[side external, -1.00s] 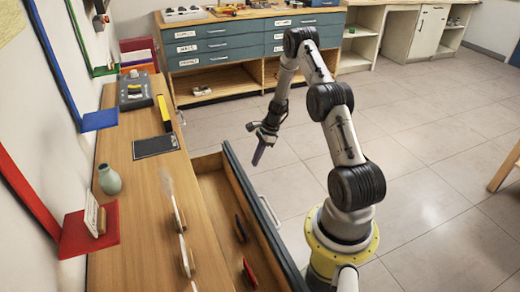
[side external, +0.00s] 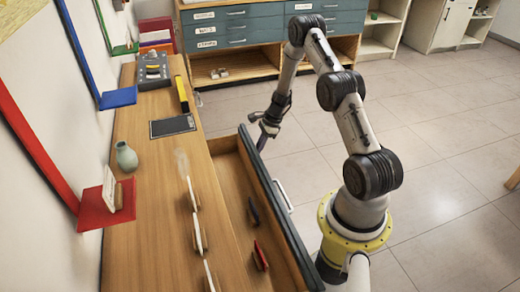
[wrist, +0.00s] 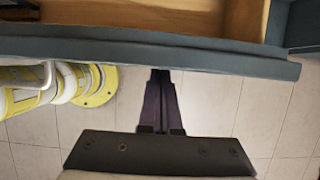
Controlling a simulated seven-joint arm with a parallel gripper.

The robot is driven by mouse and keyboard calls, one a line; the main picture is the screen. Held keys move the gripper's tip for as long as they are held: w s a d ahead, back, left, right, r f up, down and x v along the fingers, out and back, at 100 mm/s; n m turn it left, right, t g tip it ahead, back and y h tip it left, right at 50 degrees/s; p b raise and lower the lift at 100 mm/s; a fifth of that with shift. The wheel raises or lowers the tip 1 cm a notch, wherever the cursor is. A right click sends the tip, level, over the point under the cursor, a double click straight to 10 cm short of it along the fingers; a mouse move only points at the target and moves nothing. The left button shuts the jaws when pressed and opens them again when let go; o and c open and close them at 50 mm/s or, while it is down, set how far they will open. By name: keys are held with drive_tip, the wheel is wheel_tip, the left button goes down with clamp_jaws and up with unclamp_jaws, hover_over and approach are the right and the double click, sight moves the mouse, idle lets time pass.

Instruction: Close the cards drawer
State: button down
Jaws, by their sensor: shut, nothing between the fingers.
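A wooden drawer with a dark blue-grey front (side external: 268,188) stands open from the wooden desk, with a pale handle (side external: 283,196) on its outer face. No label can be read on it, so I cannot tell that it is the cards drawer. My gripper (side external: 263,146) is shut and empty, pointing down by the outer side of the drawer front near its far end. In the wrist view, the shut purple-dark fingers (wrist: 160,75) reach to the edge of the drawer front (wrist: 220,62); I cannot tell whether they touch.
A dark item (side external: 253,212) and a red item (side external: 260,256) lie in the drawer. The desk top (side external: 160,185) holds a vase (side external: 126,157), a black tablet-like panel (side external: 172,126) and several upright pieces. The tiled floor (side external: 440,150) is open to the right.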

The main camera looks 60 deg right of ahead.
drive_tip(key=w+a, duration=1.2)
idle(0.3)
